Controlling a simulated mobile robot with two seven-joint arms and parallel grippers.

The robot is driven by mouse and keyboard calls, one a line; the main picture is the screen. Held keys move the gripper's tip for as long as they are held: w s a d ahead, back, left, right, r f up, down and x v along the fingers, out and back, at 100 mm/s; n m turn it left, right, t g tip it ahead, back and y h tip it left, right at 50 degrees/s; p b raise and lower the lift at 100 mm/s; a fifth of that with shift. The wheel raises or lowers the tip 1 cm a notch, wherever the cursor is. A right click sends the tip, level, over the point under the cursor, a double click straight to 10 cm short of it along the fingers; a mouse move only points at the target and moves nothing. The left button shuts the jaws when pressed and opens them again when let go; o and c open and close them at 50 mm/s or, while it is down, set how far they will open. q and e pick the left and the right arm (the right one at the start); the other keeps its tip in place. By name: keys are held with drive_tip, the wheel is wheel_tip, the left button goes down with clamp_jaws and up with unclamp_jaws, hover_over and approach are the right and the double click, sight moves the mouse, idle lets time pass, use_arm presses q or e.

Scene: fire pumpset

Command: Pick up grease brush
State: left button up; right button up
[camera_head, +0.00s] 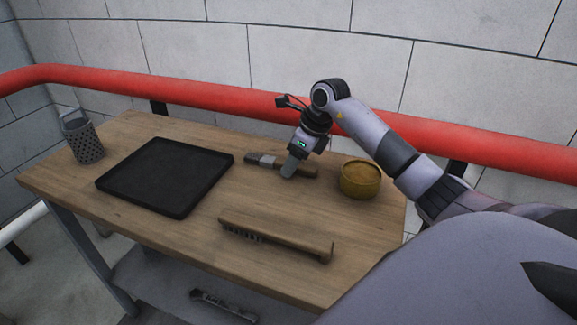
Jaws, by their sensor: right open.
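A brush (263,160) with a dark wooden handle and a pale metal band lies on the wooden table near its back edge; I take it to be the grease brush. My right gripper (289,172) reaches down over it from the right, fingers pointing at the handle. The fingers hide part of the brush, and I cannot tell whether they touch it. The right gripper is open. My left gripper is not in view.
The wooden table (195,222) also bears a round tan tub (360,179), a long bristled wooden brush (277,239), a black tray (166,176) and a perforated metal canister (84,141). A red pipe (215,94) runs behind. A metal object (222,304) lies below.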

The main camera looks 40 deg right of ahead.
drive_tip(key=shift+f, duration=0.1)
clamp_jaws()
use_arm(q)
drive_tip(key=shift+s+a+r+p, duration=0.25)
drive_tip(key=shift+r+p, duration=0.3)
drive_tip(key=shift+p, duration=0.55)
use_arm(e)
wheel_tip(320, 180, up, 20)
